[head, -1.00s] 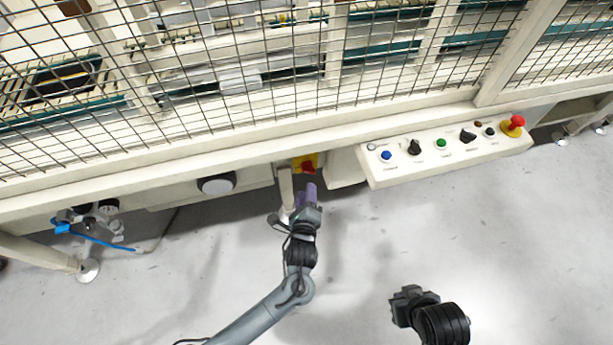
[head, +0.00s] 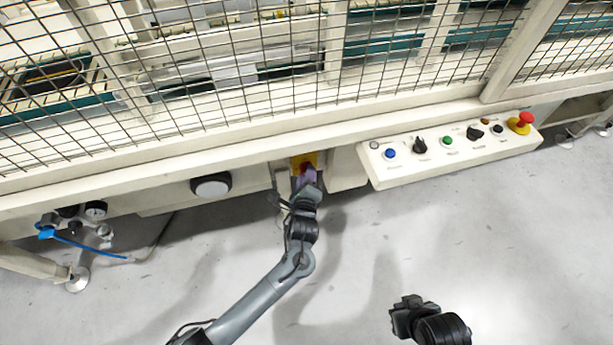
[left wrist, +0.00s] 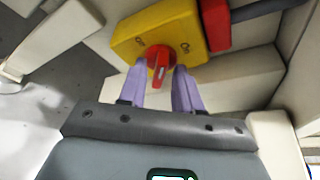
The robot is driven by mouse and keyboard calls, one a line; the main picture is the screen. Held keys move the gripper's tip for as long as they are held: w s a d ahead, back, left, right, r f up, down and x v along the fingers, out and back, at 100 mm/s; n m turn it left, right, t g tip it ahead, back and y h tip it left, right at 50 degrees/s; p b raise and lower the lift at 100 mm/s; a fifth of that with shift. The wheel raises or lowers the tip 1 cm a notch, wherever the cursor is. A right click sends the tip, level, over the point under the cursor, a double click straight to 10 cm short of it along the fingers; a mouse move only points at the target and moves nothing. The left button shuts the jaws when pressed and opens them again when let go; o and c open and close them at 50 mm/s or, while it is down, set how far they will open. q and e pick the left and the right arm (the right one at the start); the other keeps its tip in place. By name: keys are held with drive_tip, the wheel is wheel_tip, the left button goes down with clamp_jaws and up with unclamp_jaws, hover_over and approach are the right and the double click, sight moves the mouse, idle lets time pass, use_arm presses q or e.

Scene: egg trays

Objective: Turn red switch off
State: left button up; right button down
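The red switch (left wrist: 161,66) is a rotary knob on a yellow box (left wrist: 128,46) in the left wrist view. Its handle points down and slightly left in that view. My left gripper (left wrist: 160,70) is open, with one purple finger on each side of the knob's handle. I cannot tell whether the fingers touch it. In the head view the yellow box (head: 297,160) shows under the machine's front beam, and my left gripper (head: 305,176) covers most of the switch. My right gripper (head: 402,316) is at the lower right, away from the machine; its fingers are not clearly visible.
A white control panel (head: 400,176) with buttons, knobs and a red emergency stop (head: 525,118) is to the right of the switch. A red block (left wrist: 215,25) sits beside the yellow box. A wire mesh fence stands above. The grey floor in front is clear.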

use_arm(q)
clamp_jaws()
drive_tip(key=shift+n, duration=0.3)
drive_tip(key=shift+a+f+n+t+h, duration=0.15)
drive_tip(key=shift+n+t+h, duration=0.2)
drive_tip(key=shift+n, duration=0.6)
drive_tip(key=shift+d+f+n+t+h, duration=0.1)
drive_tip(key=shift+n+t, duration=0.35)
drive_tip(key=shift+n, duration=0.45)
drive_tip(key=shift+a+f+n+t+h, duration=0.15)
drive_tip(key=shift+n+t+h, duration=0.2)
drive_tip(key=shift+n, duration=0.6)
drive_tip(key=shift+d, duration=0.1)
drive_tip(key=shift+o, duration=0.9)
unclamp_jaws()
